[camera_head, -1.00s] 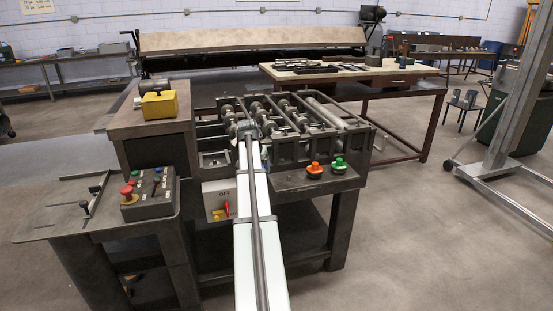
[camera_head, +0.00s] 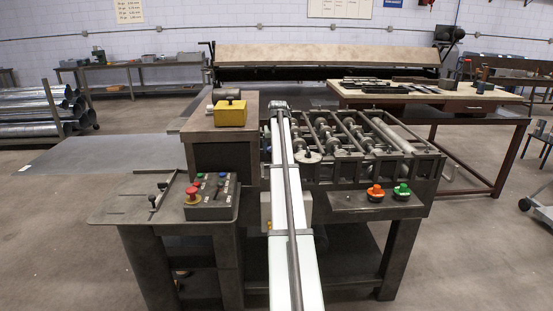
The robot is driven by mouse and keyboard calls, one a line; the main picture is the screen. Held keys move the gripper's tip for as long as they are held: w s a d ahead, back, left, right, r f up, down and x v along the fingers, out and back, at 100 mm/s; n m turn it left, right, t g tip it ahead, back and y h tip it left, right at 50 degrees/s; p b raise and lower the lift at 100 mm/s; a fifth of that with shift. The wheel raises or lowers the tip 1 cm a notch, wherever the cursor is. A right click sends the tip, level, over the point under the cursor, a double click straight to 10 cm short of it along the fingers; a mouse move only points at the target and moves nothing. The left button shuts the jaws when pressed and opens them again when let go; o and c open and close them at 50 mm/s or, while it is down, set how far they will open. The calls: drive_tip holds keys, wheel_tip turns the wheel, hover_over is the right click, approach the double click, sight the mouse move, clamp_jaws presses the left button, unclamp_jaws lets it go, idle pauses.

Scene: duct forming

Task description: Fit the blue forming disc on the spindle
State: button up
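The arm reaches away from me, and my gripper (camera_head: 280,105) is at its far end, by the left end of the forming machine (camera_head: 350,165). I see it from behind; the fingers and anything between them are hidden. A small blue patch (camera_head: 266,132) shows just left of the arm; I cannot tell whether it is the blue forming disc. Several metal spindles (camera_head: 345,137) with grey rollers lie side by side in the machine frame, right of the arm. The leftmost part of the machine is covered by the arm.
To the left are a button box (camera_head: 212,198) and a yellow block (camera_head: 230,113) on a raised stand. A table with flat parts (camera_head: 430,93) stands behind right.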

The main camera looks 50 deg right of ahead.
drive_tip(key=shift+w+d+r, duration=0.3)
drive_tip(key=shift+w+d, duration=0.2)
drive_tip(key=shift+d, duration=0.05)
drive_tip(key=shift+f, duration=4.05)
drive_tip(key=shift+f, duration=1.3)
drive_tip(key=o, duration=1.2)
drive_tip(key=shift+o, duration=0.6)
drive_tip(key=shift+r, duration=4.5)
